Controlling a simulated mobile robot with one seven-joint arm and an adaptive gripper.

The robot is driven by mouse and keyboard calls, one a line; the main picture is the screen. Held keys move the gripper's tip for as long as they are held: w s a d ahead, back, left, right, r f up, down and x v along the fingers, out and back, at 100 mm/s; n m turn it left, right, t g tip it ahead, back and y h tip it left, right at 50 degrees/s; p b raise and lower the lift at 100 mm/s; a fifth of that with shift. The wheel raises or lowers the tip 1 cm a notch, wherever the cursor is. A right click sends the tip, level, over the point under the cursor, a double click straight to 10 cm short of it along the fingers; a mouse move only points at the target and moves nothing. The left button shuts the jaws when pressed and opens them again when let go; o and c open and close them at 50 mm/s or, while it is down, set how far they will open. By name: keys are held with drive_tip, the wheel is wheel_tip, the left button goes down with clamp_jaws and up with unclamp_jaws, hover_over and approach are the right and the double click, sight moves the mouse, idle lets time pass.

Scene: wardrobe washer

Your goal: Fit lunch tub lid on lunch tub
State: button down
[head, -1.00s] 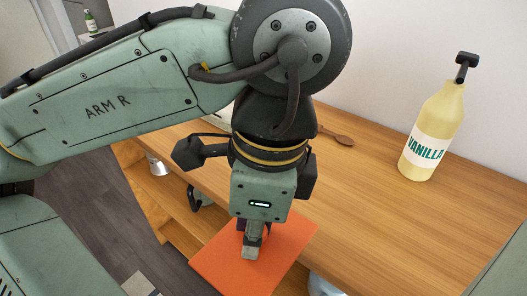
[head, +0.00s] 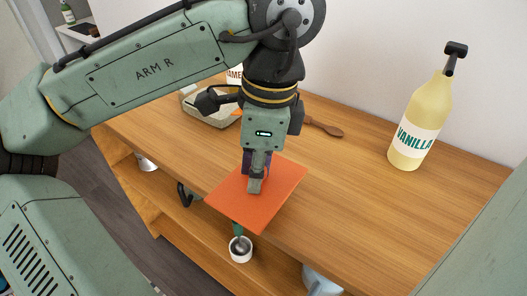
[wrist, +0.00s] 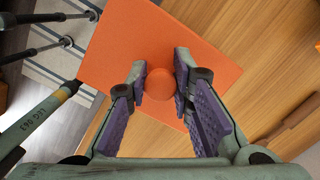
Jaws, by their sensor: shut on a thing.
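The lunch tub lid is a flat orange square plate (head: 282,190) with a round knob. My gripper (head: 255,185) is shut on the knob and holds the lid near the front edge of the wooden counter. In the wrist view the lid (wrist: 120,45) spreads under the fingers, with the knob (wrist: 161,83) between the purple pads. A pale, shallow, tub-like container (head: 212,117) stands on the counter behind and left of my gripper, partly hidden by my wrist. I cannot tell for sure that it is the lunch tub.
A yellow vanilla bottle (head: 420,125) with a dark pump stands at the back right. A wooden spoon (head: 325,127) lies near the wall. A white cup (head: 241,250) and a blue-grey object (head: 320,280) sit below the counter's front edge. The counter's middle right (head: 370,205) is clear.

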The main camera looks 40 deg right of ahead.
drive_tip(key=w+d, duration=0.3)
drive_tip(key=w+d+p, duration=0.1)
drive_tip(key=shift+w+d+f, duration=0.4)
drive_tip(key=shift+f, duration=0.4)
drive_tip(key=shift+w+d+f, duration=0.1)
drive_tip(key=shift+f, duration=0.45)
drive_tip(key=shift+f+p, duration=0.1)
drive_tip(key=shift+p, duration=0.75)
drive_tip(key=shift+f, duration=0.45)
drive_tip(key=shift+f, duration=0.25)
drive_tip(key=c, duration=1.4)
unclamp_jaws()
drive_tip(key=shift+f+b, duration=0.1)
drive_tip(key=shift+b, duration=0.5)
drive_tip(key=r, duration=0.3)
drive_tip(key=d+r, duration=0.1)
drive_tip(key=r, duration=0.3)
drive_tip(key=s+r, duration=0.1)
drive_tip(key=r, duration=0.3)
drive_tip(key=shift+d, duration=0.15)
